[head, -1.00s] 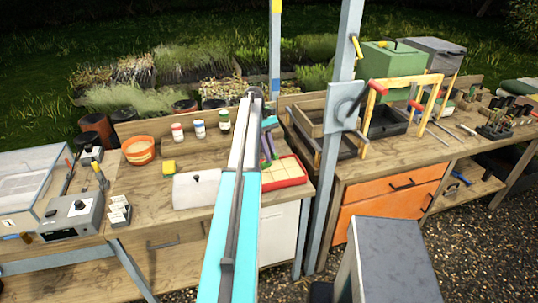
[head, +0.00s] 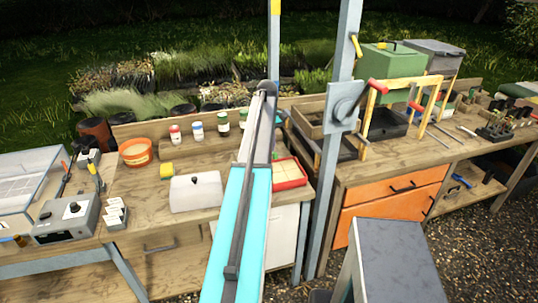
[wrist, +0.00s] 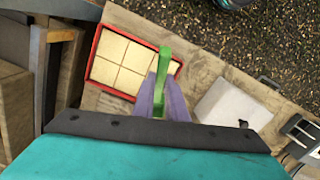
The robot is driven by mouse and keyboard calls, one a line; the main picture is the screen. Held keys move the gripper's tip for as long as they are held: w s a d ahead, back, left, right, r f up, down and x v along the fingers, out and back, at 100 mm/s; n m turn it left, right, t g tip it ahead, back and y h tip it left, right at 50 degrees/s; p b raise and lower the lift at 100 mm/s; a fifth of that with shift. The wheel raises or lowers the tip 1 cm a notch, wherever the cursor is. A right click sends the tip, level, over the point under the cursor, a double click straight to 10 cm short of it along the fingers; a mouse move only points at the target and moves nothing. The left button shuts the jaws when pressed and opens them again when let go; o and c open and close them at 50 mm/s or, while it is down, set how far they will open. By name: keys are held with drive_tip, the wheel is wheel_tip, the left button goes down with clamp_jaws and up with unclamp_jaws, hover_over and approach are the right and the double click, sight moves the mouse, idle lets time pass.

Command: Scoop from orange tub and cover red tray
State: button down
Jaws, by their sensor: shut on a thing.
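The orange tub (head: 135,153) stands at the back left of the wooden bench in the head view. The red tray (head: 291,186) lies at the bench's right end, partly hidden by my arm. In the wrist view the red tray (wrist: 93,58) shows pale, cream-coloured square cells, with no dark covering visible on them. My gripper (wrist: 163,88) has purple fingers shut on a green tool (wrist: 164,63), likely the scoop, beside and over the tray's edge. The tool's far end and any load are not clear. The head view hides the gripper behind my arm.
Several small jars (head: 197,131) line the bench's back. A grey-blue post (head: 330,150) rises just right of the tray.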

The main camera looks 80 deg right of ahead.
drive_tip(key=shift+a+r+t+h+b, duration=0.15)
drive_tip(key=shift+r+t+h+b, duration=0.6)
drive_tip(key=shift+t+h+b, duration=0.3)
drive_tip(key=shift+r, duration=0.25)
drive_tip(key=shift+w, duration=0.15)
